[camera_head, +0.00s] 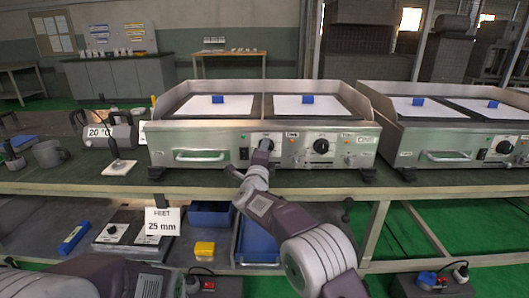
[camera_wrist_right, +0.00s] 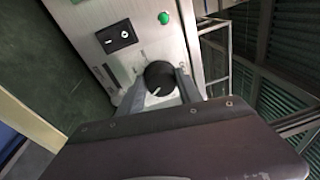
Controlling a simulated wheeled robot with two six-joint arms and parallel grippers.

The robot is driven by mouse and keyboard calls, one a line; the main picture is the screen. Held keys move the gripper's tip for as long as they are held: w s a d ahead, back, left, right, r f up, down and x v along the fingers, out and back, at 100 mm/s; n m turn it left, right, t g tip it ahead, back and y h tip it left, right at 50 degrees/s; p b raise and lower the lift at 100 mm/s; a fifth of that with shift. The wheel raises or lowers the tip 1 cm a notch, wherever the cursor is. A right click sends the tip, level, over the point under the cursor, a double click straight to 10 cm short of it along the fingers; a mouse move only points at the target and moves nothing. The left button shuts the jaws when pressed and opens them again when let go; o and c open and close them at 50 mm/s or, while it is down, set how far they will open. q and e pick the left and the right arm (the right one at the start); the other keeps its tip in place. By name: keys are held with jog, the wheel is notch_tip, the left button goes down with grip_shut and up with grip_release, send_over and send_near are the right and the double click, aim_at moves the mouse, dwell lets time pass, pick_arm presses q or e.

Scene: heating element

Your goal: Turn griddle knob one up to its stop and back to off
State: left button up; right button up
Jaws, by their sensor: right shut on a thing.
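The near griddle (camera_head: 215,140) is a steel unit on the bench with black knobs on its front panel. My right gripper (camera_head: 264,149) reaches its left knob and largely hides it in the head view. In the right wrist view, this black griddle knob one (camera_wrist_right: 160,75) sits between the two fingers of my right gripper (camera_wrist_right: 160,92), which is shut on it. A white mark on the knob points to the lower left of that picture. The other knob (camera_head: 321,146) stands free to the right. My left gripper is not in view; only part of my left arm shows at the bottom left.
A black rocker switch (camera_wrist_right: 116,37) and a green lamp (camera_wrist_right: 164,18) are near the knob. A second griddle (camera_head: 450,140) stands to the right. Blue bins (camera_head: 210,214) sit on the lower shelf.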

jog(key=m, duration=0.4)
jog(key=m+g+b, duration=0.1)
jog(key=m, duration=0.6)
jog(key=shift+r+m+g+y, duration=0.25)
jog(key=shift+m+g+y, duration=0.05)
jog(key=shift+g, duration=0.1)
dwell(0.4)
jog(key=o, duration=1.4)
jog(key=shift+c, duration=0.2)
jog(key=s+a, duration=0.1)
jog(key=s, duration=0.8)
jog(key=shift+r, duration=0.4)
